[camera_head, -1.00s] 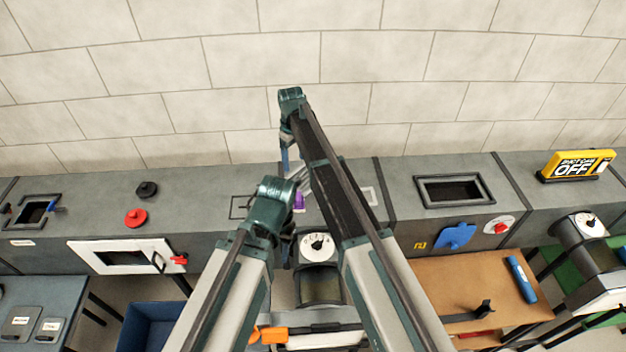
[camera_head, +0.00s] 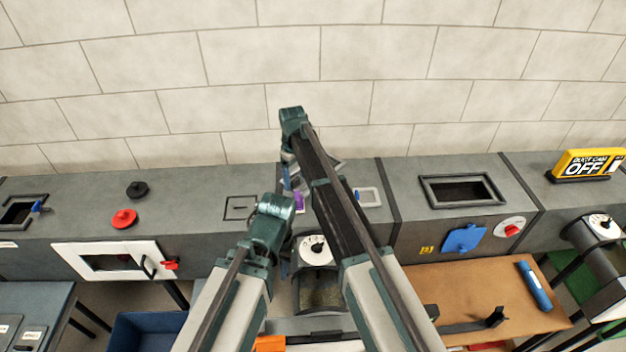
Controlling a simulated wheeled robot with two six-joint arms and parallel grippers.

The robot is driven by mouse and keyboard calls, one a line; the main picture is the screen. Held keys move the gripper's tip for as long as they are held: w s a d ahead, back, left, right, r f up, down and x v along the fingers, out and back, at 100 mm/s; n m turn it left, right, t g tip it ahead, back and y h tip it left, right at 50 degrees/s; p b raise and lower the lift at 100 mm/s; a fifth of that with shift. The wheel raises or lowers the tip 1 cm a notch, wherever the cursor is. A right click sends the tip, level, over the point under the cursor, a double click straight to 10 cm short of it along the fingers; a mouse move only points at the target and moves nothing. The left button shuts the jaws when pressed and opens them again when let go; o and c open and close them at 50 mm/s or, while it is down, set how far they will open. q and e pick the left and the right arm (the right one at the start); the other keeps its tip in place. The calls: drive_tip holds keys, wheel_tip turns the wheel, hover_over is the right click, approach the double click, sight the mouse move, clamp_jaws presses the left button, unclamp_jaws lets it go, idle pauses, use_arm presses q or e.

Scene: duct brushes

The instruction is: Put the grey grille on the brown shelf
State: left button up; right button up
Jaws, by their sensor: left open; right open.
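The brown shelf (camera_head: 410,285) is at the lower right, in front of the grey duct, with a blue cylinder and a dark bracket on it. I cannot make out the grey grille for certain; a greyish edge (camera_head: 333,164) shows behind my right forearm. My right gripper (camera_head: 288,182) is open and points down over the duct top, partly hidden by its own arm. My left gripper (camera_head: 284,268) is open, lower and nearer, by the duct's front beside the round white dial; its fingers are mostly hidden.
A purple piece (camera_head: 299,201) is close to the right gripper. The duct has an open framed hole (camera_head: 461,190) at right, a red knob (camera_head: 124,218) and a white-framed door (camera_head: 112,261) at left. A yellow sign (camera_head: 587,165) stands at far right. A blue bin (camera_head: 150,332) is below.

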drive_tip(key=shift+f, duration=0.15)
clamp_jaws()
idle(0.4)
wheel_tip(320, 180, up, 10)
drive_tip(key=p, duration=1)
